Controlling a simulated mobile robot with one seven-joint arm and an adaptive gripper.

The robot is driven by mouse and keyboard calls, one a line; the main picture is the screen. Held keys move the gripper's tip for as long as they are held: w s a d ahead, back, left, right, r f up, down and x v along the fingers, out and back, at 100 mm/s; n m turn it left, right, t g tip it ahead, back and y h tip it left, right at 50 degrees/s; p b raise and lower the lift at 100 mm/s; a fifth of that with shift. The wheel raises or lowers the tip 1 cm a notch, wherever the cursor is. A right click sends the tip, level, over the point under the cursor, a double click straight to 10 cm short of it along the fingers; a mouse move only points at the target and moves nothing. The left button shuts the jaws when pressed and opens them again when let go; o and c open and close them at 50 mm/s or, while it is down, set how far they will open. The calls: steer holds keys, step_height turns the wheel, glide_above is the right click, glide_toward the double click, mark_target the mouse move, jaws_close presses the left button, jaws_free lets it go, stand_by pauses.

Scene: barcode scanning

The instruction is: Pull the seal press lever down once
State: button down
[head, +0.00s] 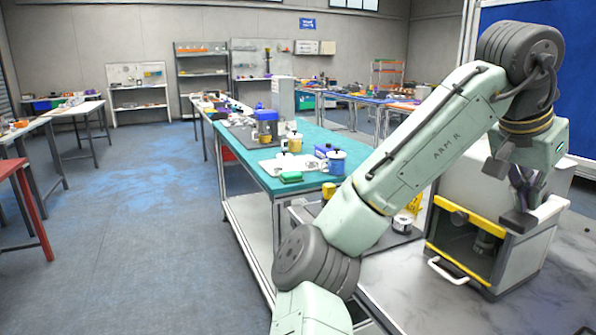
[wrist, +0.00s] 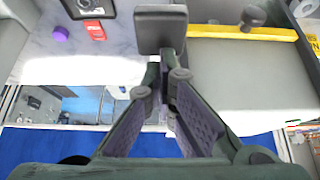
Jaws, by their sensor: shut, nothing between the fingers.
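The press is a pale grey box (head: 523,262) with a yellow front frame (head: 472,213), at the right of the head view. A dark rectangular pad (head: 519,221), which looks like the lever's grip, sits at its upper right corner; it also shows at the top centre of the wrist view (wrist: 160,24). My gripper (head: 521,203) points down just above this pad in the head view. In the wrist view its fingers (wrist: 165,80) are closed together, with nothing between them, and their tips overlap the pad's stem. I cannot tell whether they touch it.
A black knob (wrist: 253,17) is by the yellow bar, and a white loop handle (head: 449,272) sticks out in front. A red switch (wrist: 95,29) and purple cap (wrist: 61,33) lie to the pad's left in the wrist view. A green-topped bench (head: 258,180) with mugs stands beyond my arm.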

step_height(320, 180, up, 6)
steer(key=p, duration=0.2)
steer(key=shift+r+p, duration=0.15)
steer(key=shift+p, duration=0.2)
steer(key=shift+r, duration=0.6)
steer(key=shift+r, duration=2.05)
steer(key=shift+w, duration=0.1)
